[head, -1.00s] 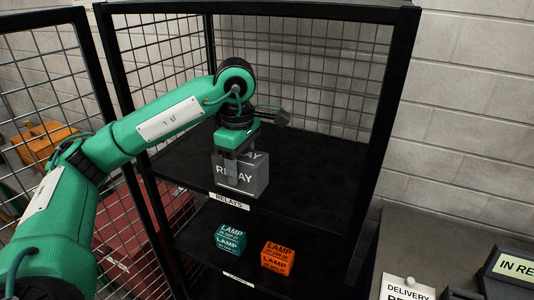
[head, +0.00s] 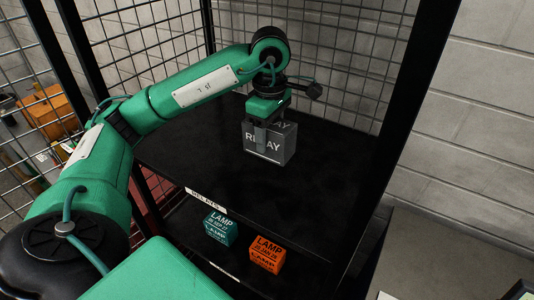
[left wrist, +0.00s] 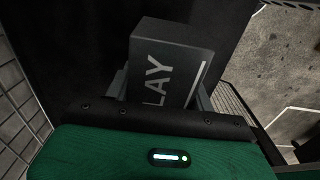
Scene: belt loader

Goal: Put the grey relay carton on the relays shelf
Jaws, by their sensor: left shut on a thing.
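The grey relay carton (head: 275,145) is inside the rack, at the black shelf with the RELAYS label (head: 206,200). My left gripper (head: 262,135) points down from above and is shut on the carton, with one finger across its front face. In the left wrist view the carton (left wrist: 172,65) sits between the two fingers. The carton looks upright and close to the shelf surface (head: 240,185); I cannot tell if its bottom touches. My right gripper is not in view.
On the shelf below stand a teal lamp carton (head: 220,226) and an orange lamp carton (head: 266,255). Black rack posts (head: 400,110) and wire mesh walls (head: 345,60) bound the shelf. The relays shelf is bare around the carton. A grey counter (head: 430,255) lies at the right.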

